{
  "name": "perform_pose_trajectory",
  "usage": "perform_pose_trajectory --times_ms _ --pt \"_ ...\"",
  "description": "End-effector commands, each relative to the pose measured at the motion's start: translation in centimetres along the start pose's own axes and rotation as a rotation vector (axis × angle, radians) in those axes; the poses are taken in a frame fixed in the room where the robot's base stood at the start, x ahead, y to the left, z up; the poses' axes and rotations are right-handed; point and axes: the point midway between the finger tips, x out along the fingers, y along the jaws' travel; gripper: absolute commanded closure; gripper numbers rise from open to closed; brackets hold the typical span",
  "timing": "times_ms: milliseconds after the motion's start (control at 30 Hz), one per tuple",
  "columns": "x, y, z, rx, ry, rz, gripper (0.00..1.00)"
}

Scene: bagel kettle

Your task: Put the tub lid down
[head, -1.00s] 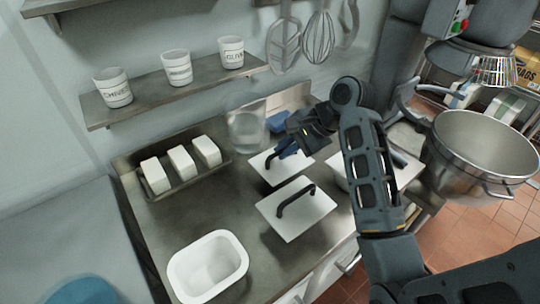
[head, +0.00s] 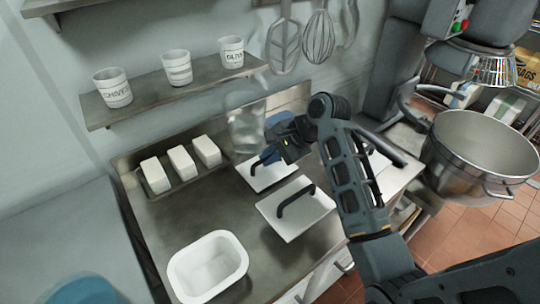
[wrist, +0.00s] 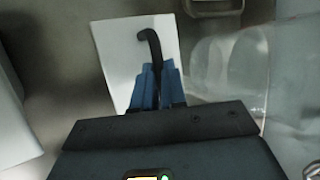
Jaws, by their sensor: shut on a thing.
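My gripper (head: 270,156) is shut on the dark handle (wrist: 151,47) of a white square lid (head: 262,181). The lid also shows in the wrist view (wrist: 120,55), below the blue fingertips. It is over the back of the steel counter, and I cannot tell whether it touches the surface. A second white lid (head: 285,226) with a dark arched handle lies just in front of it. An open, empty white tub (head: 208,238) stands at the counter's front left.
A clear container (head: 246,130) stands close behind the held lid. A tray with white blocks (head: 181,163) is at the back left. My arm partly hides a white thing (head: 382,160) at right. Bare counter (head: 205,205) lies left of the lids.

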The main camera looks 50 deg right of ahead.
Motion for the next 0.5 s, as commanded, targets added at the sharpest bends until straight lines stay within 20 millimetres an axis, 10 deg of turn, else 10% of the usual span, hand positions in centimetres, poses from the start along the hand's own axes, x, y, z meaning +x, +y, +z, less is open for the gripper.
perform_pose_trajectory --times_ms 167,500 --pt "0.12 0.09 -0.04 0.000 0.000 0.000 0.78" --pt "-0.42 -0.08 0.01 0.000 0.001 -0.001 0.78"
